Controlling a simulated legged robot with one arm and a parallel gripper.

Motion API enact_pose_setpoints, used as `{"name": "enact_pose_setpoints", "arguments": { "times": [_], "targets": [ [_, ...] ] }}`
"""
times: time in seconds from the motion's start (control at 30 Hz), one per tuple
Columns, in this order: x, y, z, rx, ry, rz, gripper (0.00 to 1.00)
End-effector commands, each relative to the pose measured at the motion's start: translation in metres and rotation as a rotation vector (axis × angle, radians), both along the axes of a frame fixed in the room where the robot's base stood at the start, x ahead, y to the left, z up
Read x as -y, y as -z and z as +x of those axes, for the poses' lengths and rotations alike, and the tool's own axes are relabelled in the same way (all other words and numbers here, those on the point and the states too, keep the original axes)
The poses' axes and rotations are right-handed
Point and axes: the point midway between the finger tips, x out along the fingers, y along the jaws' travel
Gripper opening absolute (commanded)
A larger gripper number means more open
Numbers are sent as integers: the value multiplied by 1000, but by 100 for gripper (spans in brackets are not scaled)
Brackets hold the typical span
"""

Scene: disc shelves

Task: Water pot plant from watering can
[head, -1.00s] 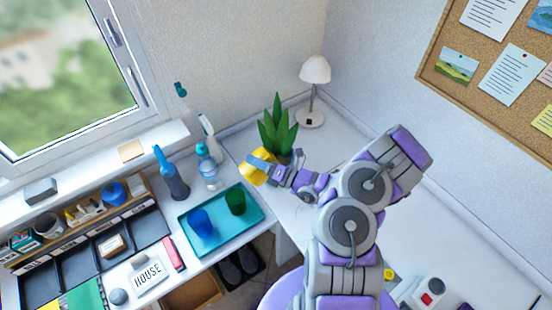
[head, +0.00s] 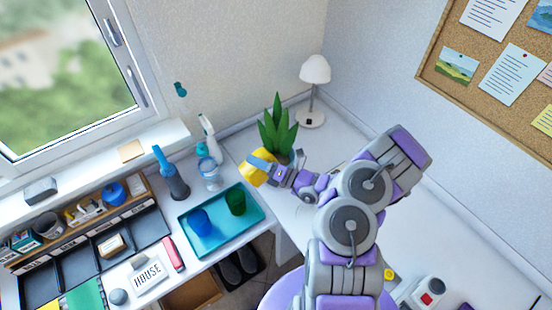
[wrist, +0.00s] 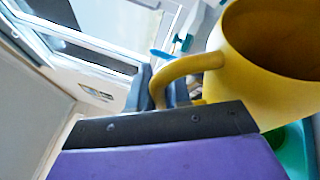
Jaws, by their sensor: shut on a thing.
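The yellow watering can (head: 256,175) is held up at the end of my arm, in front of the pot plant. My gripper (head: 268,163) is shut on its handle. In the wrist view the curved yellow handle (wrist: 188,66) passes between the fingers (wrist: 158,92), and the wide open body (wrist: 255,75) of the can lies to the right. The pot plant (head: 277,128) has upright green leaves and stands in the desk corner just behind the can; its pot is mostly hidden. I cannot see the spout or any water clearly.
A white lamp (head: 314,85) stands behind the plant. A teal tray (head: 223,232) with a blue cup (head: 200,221) and a green cup (head: 236,202) lies in front. Bottles (head: 170,175) stand left of the can. The desk to the right of my arm is largely clear.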

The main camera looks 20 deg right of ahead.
Motion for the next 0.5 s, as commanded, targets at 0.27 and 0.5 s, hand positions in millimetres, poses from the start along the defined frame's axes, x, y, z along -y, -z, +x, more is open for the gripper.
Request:
{"name": "enact_pose_setpoints", "arguments": {
  "times": [0.27,0.5],
  "targets": [
    [-11,-5,0,34,0,-113,0],
    [-28,3,0,80,2,-313,0]
  ]
}}
